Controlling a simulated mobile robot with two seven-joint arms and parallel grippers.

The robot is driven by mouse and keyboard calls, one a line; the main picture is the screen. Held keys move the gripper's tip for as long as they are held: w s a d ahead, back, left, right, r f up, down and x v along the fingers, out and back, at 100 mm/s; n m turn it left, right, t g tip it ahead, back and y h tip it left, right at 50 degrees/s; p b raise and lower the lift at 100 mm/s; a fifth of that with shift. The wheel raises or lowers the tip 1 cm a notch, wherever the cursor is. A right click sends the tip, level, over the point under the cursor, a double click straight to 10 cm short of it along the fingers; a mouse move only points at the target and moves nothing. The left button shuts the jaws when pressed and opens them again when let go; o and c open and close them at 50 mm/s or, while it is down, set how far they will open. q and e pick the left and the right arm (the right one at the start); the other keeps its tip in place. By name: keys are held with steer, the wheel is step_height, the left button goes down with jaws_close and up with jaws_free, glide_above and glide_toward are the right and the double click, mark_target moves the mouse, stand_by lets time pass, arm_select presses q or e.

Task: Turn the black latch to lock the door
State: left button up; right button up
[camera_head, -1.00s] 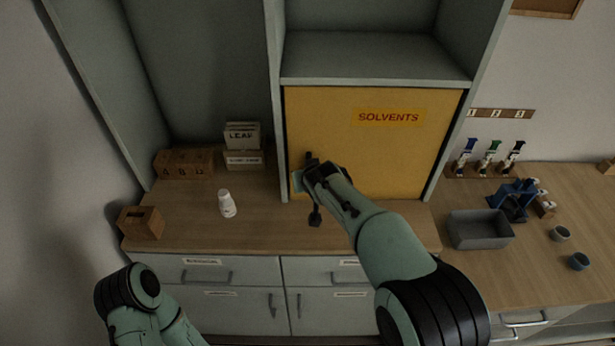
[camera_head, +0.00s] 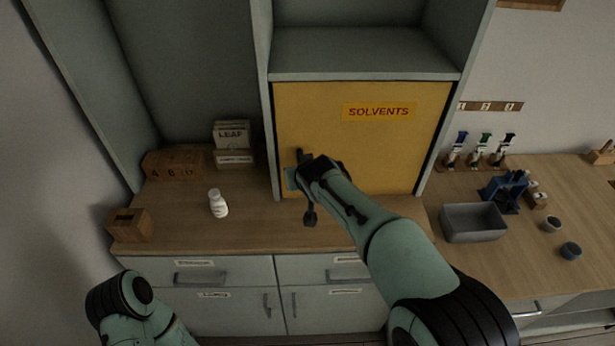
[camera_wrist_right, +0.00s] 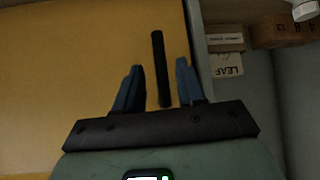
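The yellow door (camera_head: 375,140) with a SOLVENTS label stands shut under the cabinet shelf. The black latch (camera_wrist_right: 160,68) shows in the right wrist view as a straight dark bar in front of the door near its edge. My right gripper (camera_wrist_right: 159,76) is open, with its two blue fingers on either side of the latch and gaps visible beside it. In the head view my right gripper (camera_head: 297,178) is at the door's left edge, and my wrist hides most of the latch area. My left arm shows at lower left, but its gripper is out of view.
A white bottle (camera_head: 218,204), a wooden box (camera_head: 128,224) and numbered wooden blocks (camera_head: 178,164) stand on the counter at left. A grey tray (camera_head: 473,222) and a blue device (camera_head: 505,192) are on the right counter. The cabinet's side post (camera_head: 264,100) borders the door.

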arm_select(q)
steer(key=shift+s+f+b, duration=0.4)
steer(key=shift+f+b, duration=0.05)
steer(key=shift+f, duration=0.2)
steer(key=shift+s+f+b, duration=0.4)
steer(key=shift+f+b, duration=0.05)
steer(key=shift+f, duration=0.2)
arm_select(e)
steer(key=v, duration=1)
steer(key=shift+w, duration=0.1)
steer(key=shift+f, duration=0.1)
